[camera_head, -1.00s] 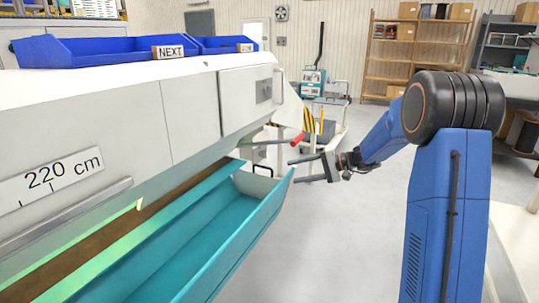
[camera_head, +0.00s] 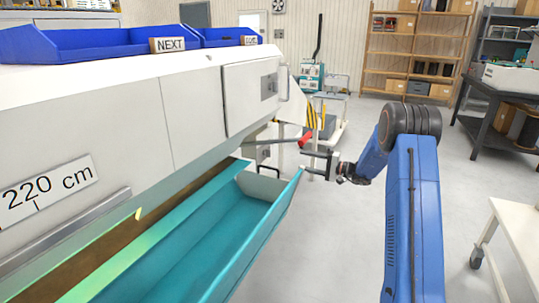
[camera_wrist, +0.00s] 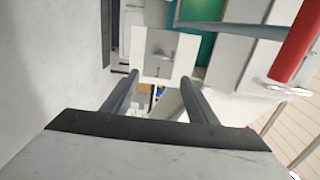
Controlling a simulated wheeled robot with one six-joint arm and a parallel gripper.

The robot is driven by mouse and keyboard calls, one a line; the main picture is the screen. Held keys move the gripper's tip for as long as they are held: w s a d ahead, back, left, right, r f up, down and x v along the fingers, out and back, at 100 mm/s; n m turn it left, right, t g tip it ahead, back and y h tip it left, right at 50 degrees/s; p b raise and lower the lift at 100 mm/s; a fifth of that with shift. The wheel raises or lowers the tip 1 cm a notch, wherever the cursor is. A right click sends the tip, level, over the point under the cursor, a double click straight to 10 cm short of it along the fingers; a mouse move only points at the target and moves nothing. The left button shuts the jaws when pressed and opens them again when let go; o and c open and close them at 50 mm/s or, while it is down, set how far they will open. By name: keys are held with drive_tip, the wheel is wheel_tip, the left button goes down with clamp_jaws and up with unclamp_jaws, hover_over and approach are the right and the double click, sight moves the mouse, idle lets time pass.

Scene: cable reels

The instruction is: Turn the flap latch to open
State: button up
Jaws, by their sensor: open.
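A white flap panel (camera_head: 250,94) sits at the far end of the long white machine, with a grey latch plate (camera_head: 268,86) near its right edge. It looks closed. In the wrist view, a small white panel (camera_wrist: 150,70) with a grey latch (camera_wrist: 162,54) shows beyond the fingers; I cannot tell if it is the same flap. My gripper (camera_head: 304,162) is open and empty beside the far end of the teal trough, below and right of the flap. Its two fingers (camera_wrist: 160,76) point toward the small panel, apart from it.
A red-handled lever (camera_head: 305,139) sticks out just above my gripper and shows at the wrist view's upper right (camera_wrist: 297,40). The teal trough (camera_head: 190,232) runs along the machine. Blue bins (camera_head: 85,45) stand on top. A white table (camera_head: 515,228) is at right; the floor between is clear.

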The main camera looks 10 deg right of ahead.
sight(267, 153)
drive_tip(key=x, duration=1.7)
drive_tip(key=shift+a+f, duration=0.1)
drive_tip(key=c, duration=1.1)
drive_tip(key=shift+o, duration=0.2)
